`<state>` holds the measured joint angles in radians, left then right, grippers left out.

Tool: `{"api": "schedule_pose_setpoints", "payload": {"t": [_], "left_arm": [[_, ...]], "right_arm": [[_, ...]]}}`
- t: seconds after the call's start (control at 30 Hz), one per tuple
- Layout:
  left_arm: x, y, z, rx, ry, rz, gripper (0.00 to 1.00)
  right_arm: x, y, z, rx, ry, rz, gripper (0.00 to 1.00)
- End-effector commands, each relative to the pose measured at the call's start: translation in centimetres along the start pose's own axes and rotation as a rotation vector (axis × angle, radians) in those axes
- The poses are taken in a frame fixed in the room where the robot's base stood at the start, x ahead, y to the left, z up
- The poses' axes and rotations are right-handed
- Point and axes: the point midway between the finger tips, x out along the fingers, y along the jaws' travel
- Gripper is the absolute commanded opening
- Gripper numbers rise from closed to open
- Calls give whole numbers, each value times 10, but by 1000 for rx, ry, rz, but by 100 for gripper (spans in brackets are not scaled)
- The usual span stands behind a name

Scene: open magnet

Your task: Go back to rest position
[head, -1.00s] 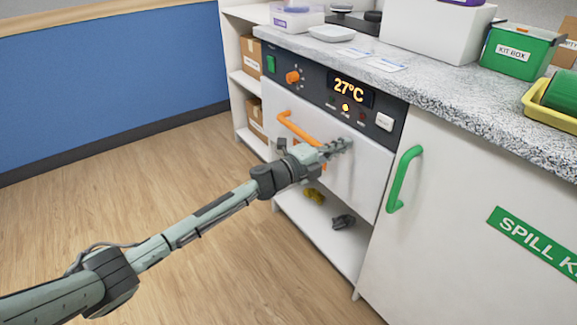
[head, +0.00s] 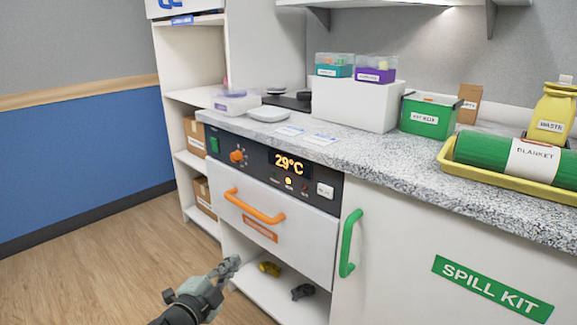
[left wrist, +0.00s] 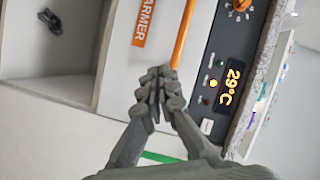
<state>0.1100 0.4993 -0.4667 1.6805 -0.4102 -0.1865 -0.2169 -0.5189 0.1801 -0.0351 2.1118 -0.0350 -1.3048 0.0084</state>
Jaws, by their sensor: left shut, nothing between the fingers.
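My left gripper (head: 228,267) is low in the head view, in front of the open shelf under the warmer drawer (head: 290,245). Its fingers are together and hold nothing. In the left wrist view the closed fingers (left wrist: 160,85) show in front of the drawer front, with the orange handle (left wrist: 183,35) beyond them. The drawer is closed, and its orange handle also shows clear of the gripper in the head view (head: 254,208). The warmer panel reads 29°C (head: 289,162). My right gripper is not in view.
A green door handle (head: 349,243) sticks out right of the drawer. A yellow item (head: 269,268) and a dark item (head: 302,291) lie on the low shelf. The counter (head: 400,163) holds a green kit box (head: 429,116) and a blanket roll (head: 500,155). The wooden floor at left is clear.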

Motion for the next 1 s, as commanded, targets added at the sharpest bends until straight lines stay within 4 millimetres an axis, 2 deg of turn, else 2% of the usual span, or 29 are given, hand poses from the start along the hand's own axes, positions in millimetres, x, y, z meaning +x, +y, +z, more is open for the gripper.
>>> {"api": "schedule_pose_setpoints", "payload": {"t": [0.03, 0.1, 0.17, 0.23, 0.3, 0.4, 0.53, 0.6, 0.7, 1.0], "left_arm": [[-22, 27, 22, -149, -136, 38, 0], [-54, 58, 52, -318, -315, 88, 0], [-85, 85, 73, -442, -454, 132, 0], [-125, 116, 91, -572, -607, 187, 0], [-166, 146, 103, -687, -751, 241, 0], [-224, 181, 111, -818, -929, 312, 0], [-281, 211, 111, -932, -1097, 383, 0], [-301, 219, 110, -967, -1155, 407, 0], [-316, 226, 108, -994, -1197, 425, 0], [-319, 227, 108, -997, -1208, 430, 0]], "right_arm": [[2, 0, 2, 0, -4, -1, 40], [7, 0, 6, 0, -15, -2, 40], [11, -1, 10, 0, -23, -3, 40], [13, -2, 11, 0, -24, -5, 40], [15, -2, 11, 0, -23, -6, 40], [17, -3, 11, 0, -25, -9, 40], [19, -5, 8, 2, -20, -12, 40], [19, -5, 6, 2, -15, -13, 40], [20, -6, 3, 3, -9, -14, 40], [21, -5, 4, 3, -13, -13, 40]]}}
